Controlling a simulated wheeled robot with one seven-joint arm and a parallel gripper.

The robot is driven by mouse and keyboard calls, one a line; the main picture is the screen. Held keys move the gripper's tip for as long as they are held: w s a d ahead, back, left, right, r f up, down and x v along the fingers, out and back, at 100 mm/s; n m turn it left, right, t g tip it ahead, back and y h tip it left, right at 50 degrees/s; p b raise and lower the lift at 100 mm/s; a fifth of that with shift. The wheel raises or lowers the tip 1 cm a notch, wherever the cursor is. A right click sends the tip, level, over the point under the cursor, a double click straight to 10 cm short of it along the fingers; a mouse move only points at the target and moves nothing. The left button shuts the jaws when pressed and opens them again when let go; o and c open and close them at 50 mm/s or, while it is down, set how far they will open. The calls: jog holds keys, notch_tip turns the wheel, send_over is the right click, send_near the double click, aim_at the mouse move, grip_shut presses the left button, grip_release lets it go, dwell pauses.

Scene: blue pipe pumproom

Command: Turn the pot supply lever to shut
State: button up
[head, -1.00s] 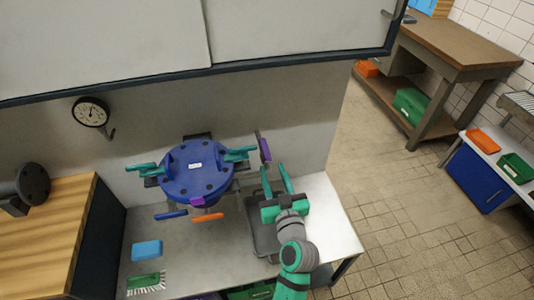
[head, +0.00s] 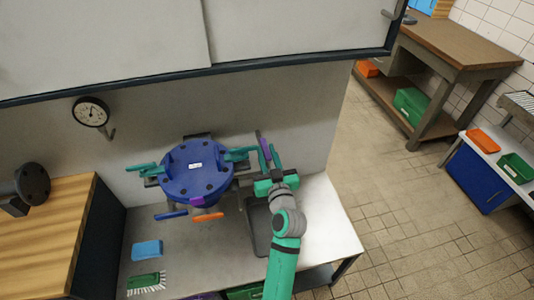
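A blue round pot body (head: 195,170) with a white label stands by the back wall. Several levers stick out around it: teal ones at its left (head: 140,167) and right (head: 240,153), a blue one (head: 171,215) and an orange one (head: 207,217) at the front. A purple lever (head: 265,148) stands at the right. I cannot tell from labels which is the pot supply lever. My gripper (head: 267,160) is at the purple lever, its teal fingers apart, with the lever seeming to lie between them. Contact cannot be seen.
A grey tray (head: 257,232) lies on the metal bench, partly behind my arm. A blue sponge (head: 147,250) and a green brush (head: 146,281) lie at the bench's left. A gauge (head: 91,112) hangs on the wall. The tiled floor at right is clear.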

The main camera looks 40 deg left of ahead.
grip_shut()
jog(key=shift+f+m+t+h, duration=0.1)
jog(key=shift+m+t+h, duration=0.2)
jog(key=shift+s+f+m+t+h, duration=0.1)
jog(key=shift+m+t+h, duration=0.4)
jog(key=shift+h, duration=0.1)
jog(key=shift+a+m+t+h, duration=0.1)
jog(key=shift+m+t+h, duration=0.2)
jog(key=shift+h, duration=0.1)
jog(key=shift+m+t+h, duration=0.5)
jog(key=shift+t+h, duration=0.1)
jog(key=shift+o, duration=1.9)
grip_release()
jog(key=shift+o, duration=0.5)
